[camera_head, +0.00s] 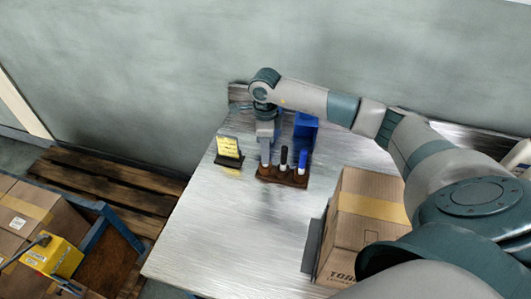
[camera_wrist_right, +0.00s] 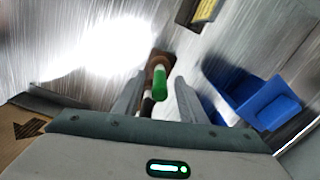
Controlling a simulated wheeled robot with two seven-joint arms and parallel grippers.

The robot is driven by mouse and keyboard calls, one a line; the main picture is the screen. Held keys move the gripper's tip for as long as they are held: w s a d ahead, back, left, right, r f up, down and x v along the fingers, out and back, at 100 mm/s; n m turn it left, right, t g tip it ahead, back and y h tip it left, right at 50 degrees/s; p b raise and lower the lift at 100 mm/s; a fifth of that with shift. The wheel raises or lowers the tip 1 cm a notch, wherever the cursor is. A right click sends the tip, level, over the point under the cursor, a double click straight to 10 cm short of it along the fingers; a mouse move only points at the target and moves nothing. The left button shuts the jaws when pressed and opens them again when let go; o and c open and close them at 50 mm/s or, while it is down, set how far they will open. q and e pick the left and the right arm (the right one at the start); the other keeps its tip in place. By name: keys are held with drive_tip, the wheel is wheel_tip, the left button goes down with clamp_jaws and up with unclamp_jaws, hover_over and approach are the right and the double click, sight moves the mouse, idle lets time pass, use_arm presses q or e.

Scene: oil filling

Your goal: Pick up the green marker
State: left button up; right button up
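The green marker (camera_wrist_right: 159,84) shows its green cap between the fingers of my right gripper (camera_wrist_right: 159,82) in the wrist view. Gaps show on both sides of the cap, so the fingers are open around it and not closed on it. In the head view my right gripper (camera_head: 266,140) points down over the left end of the brown marker holder (camera_head: 282,179) and hides the green cap. A black-capped marker (camera_head: 283,158) and a blue-capped marker (camera_head: 302,162) stand upright in the same holder. My left gripper is not in view.
A blue bin (camera_head: 305,127) stands behind the holder. A yellow note stand (camera_head: 228,148) is to its left. A cardboard box (camera_head: 364,219) stands at the table's right front. The left front of the metal table (camera_head: 220,235) is clear. A wooden pallet (camera_head: 108,184) lies left of the table.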

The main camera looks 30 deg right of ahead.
drive_tip(key=shift+f+p, duration=0.3)
drive_tip(key=shift+f, duration=0.95)
drive_tip(key=shift+c, duration=0.7)
clamp_jaws()
